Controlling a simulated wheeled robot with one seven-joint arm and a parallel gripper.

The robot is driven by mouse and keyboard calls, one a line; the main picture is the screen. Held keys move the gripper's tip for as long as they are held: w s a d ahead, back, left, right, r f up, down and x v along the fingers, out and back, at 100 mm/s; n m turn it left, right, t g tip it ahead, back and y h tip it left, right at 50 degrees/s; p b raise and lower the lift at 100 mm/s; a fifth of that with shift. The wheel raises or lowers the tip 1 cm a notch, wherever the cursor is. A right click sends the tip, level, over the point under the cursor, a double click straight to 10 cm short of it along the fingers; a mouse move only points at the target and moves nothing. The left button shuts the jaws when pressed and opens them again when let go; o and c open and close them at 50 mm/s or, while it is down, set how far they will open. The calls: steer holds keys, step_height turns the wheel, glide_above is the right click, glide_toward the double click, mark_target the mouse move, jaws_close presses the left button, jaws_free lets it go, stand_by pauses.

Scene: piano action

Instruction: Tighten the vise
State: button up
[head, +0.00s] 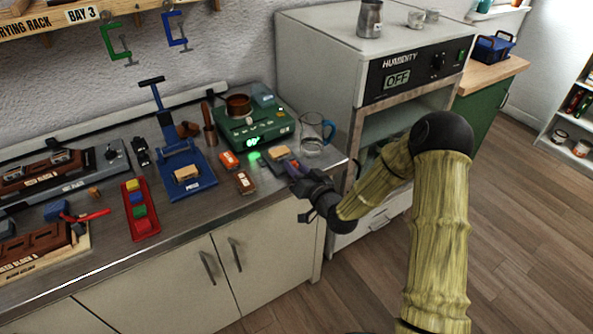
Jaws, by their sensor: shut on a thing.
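I cannot make out with certainty which fixture is the vise. A blue bench tool with a T-shaped lever (180,165) stands mid-bench with a tan block on its base. My gripper (298,177) is at the bench's right front edge, well right of these. It is shut on a small purple and red piece (291,167), partly hidden by the fingers. A grey item with a tan top (279,152) is just behind it.
A red tray (140,209) holds coloured blocks. The humidity cabinet (340,60) stands to the right. The floor at right is clear.

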steer(key=m, duration=0.6)
steer(key=shift+w+d+m, duration=0.1)
steer(key=shift+d+m, duration=0.05)
steer(key=shift+m, duration=0.25)
steer(key=shift+f, duration=0.1)
steer(key=o, duration=1)
steer(key=shift+c, duration=0.2)
steer(key=shift+f, duration=0.1)
